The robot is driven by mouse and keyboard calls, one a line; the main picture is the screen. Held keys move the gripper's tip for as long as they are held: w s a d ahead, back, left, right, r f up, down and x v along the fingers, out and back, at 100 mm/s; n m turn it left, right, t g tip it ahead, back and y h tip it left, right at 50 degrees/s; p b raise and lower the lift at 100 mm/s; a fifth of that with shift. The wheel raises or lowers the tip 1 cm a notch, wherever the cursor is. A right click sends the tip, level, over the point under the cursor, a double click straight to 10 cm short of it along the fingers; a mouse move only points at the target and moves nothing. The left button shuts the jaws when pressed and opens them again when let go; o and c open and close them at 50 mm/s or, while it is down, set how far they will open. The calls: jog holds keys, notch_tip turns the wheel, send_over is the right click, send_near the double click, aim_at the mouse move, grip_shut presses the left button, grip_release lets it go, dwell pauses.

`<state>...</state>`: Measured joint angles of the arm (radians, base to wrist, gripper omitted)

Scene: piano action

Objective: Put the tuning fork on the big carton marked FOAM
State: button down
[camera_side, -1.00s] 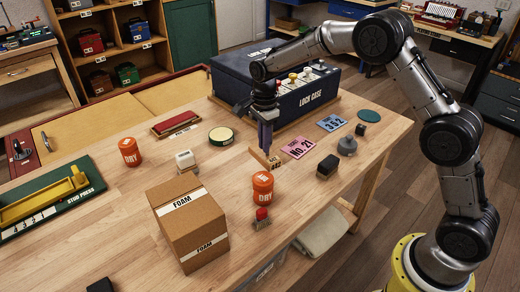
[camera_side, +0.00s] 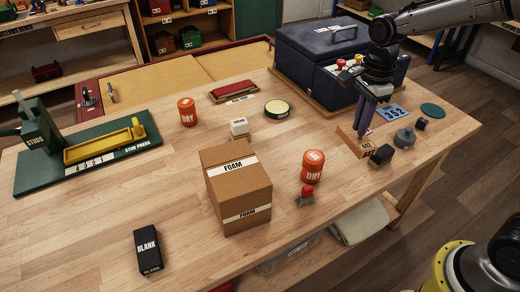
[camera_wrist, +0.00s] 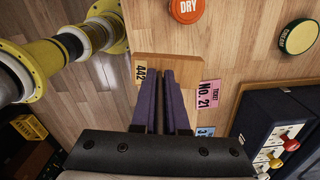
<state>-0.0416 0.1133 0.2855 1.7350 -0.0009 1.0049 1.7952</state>
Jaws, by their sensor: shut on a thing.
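My gripper (camera_side: 363,132) is shut with its purple fingers down on a wooden block-shaped piece (camera_side: 350,144) marked 442. I take it to be the tuning fork on its wooden base; the prongs are not clear, hidden by the fingers. In the wrist view the wooden base (camera_wrist: 188,71) lies across the fingertips (camera_wrist: 166,74). It covers much of the pink No. 21 card in the side view; its height above the table is hard to tell. The big brown carton marked FOAM (camera_side: 238,190) stands left of the gripper, closed, its top clear.
An orange DRY can (camera_side: 313,167) and a red-knobbed stamp (camera_side: 307,197) stand between gripper and carton. A black block (camera_side: 381,156) and grey weight (camera_side: 404,138) are right. Behind is the Lock Case (camera_side: 330,90). A white-topped item (camera_side: 239,127) stands behind the carton.

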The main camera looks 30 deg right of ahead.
jog(key=shift+s+r+m, duration=0.3)
jog(key=shift+m, duration=0.1)
jog(key=s+a+r+n, duration=0.1)
jog(key=s+a+r, duration=0.3)
jog(key=a+r, duration=0.45)
jog(key=s+a+r+n, duration=0.1)
jog(key=s+a+r, duration=0.2)
jog(key=a+r, duration=0.55)
jog(key=shift+n, duration=0.3)
jog(key=shift+w+a+f, duration=1.8)
jog(key=shift+f, duration=0.75)
jog(key=shift+w+a+f, duration=1.75)
jog(key=shift+w+f, duration=0.1)
jog(key=shift+f, duration=0.7)
jog(key=shift+w+a+f, duration=1.8)
jog(key=shift+f, duration=0.75)
jog(key=shift+f, duration=0.1)
